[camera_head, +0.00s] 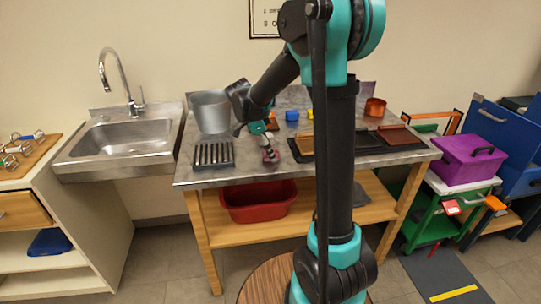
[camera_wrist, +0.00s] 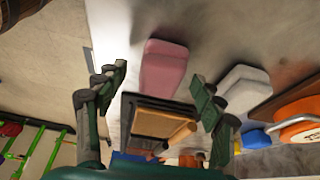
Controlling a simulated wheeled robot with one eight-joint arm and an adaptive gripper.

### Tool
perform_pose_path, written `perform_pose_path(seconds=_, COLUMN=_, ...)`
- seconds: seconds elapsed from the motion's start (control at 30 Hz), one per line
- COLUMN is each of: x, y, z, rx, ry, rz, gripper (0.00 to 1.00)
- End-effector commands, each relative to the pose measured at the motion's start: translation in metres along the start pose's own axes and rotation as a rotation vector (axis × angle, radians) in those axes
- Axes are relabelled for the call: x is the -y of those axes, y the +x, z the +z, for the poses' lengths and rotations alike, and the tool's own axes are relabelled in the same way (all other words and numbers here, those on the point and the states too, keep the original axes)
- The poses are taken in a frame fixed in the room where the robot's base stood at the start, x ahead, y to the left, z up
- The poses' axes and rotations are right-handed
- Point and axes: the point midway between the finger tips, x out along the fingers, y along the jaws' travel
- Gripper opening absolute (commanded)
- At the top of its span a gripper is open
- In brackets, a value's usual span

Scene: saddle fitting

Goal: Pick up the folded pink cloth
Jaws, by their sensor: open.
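The folded pink cloth (camera_wrist: 163,68) lies on the grey worktop as a small rounded block in the wrist view. It sits ahead of and between the two fingers. In the head view the cloth (camera_head: 271,157) shows small, just below my gripper (camera_head: 266,143), which partly covers it. In the wrist view my gripper (camera_wrist: 159,77) has its fingers spread wide with nothing held between them. I cannot tell how much height separates the fingertips from the cloth.
A grey-white block (camera_wrist: 246,86) lies right of the cloth, near the right finger. A dark tray with a wooden piece (camera_wrist: 160,121) lies close by. The head view shows a slotted black rack (camera_head: 213,155), a metal pot (camera_head: 211,111) and a copper cup (camera_head: 375,107) on the worktop.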

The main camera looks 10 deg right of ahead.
Motion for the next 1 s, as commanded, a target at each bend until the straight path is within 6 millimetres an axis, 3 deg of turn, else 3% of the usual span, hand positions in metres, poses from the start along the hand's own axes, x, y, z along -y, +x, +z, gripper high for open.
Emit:
perform_pose_path(seconds=0.3, x=0.0001, y=0.0072, z=0.0000, rx=0.000, ry=0.000, rz=0.000, gripper=0.68)
perform_pose_path(seconds=0.73, x=0.0000, y=0.0070, z=0.0000, rx=0.000, ry=0.000, rz=0.000, gripper=0.16)
perform_pose_path(seconds=1.0, x=0.0000, y=0.0063, z=-0.0003, rx=0.000, ry=0.000, rz=0.000, gripper=0.15)
